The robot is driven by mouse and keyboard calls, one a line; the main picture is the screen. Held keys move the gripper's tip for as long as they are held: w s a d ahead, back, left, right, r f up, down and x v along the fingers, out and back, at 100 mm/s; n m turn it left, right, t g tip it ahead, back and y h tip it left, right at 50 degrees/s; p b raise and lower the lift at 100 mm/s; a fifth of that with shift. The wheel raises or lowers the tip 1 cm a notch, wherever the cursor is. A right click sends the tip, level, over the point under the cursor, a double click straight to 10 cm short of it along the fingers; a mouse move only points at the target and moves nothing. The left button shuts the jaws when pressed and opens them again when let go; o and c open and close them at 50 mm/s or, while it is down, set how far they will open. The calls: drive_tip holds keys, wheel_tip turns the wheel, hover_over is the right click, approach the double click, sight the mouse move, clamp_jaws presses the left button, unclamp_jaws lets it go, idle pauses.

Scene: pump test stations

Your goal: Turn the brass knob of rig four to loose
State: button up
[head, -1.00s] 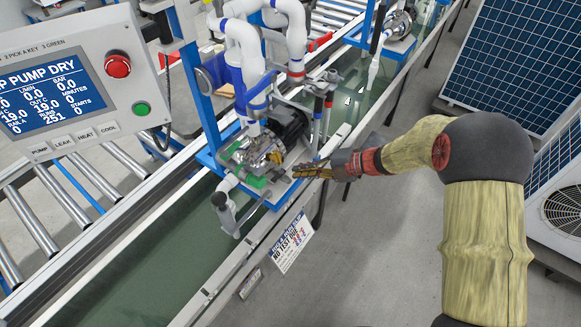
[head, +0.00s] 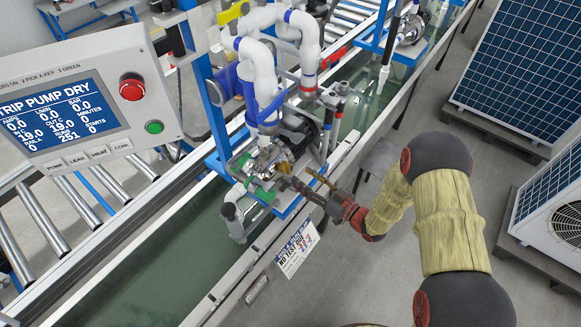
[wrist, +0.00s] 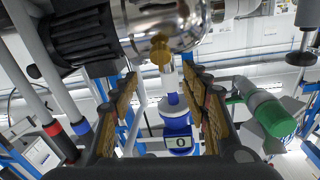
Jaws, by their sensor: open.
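A small brass knob (wrist: 160,50) sits on the underside of a polished metal pump housing (wrist: 165,20) in the wrist view. My gripper (wrist: 160,80) is open, its two fingers left and right of the knob's line, with the knob just beyond the tips. I see no contact with it. In the head view my gripper (head: 304,184) reaches in from the right, beside the pump (head: 268,160) on its blue frame. The knob cannot be made out there. A blue part with a "0" label (wrist: 181,142) shows between the fingers in the wrist view.
White pipes (head: 262,75) rise above the pump. A green fitting (wrist: 276,118) is right of my fingers, and a black motor (wrist: 82,35) is left. A hanging paper notice (head: 297,248) is below the rail.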

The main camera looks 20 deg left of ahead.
sight(288, 167)
drive_tip(key=x, duration=0.7)
drive_tip(key=shift+c, duration=0.7)
drive_tip(key=c, duration=1)
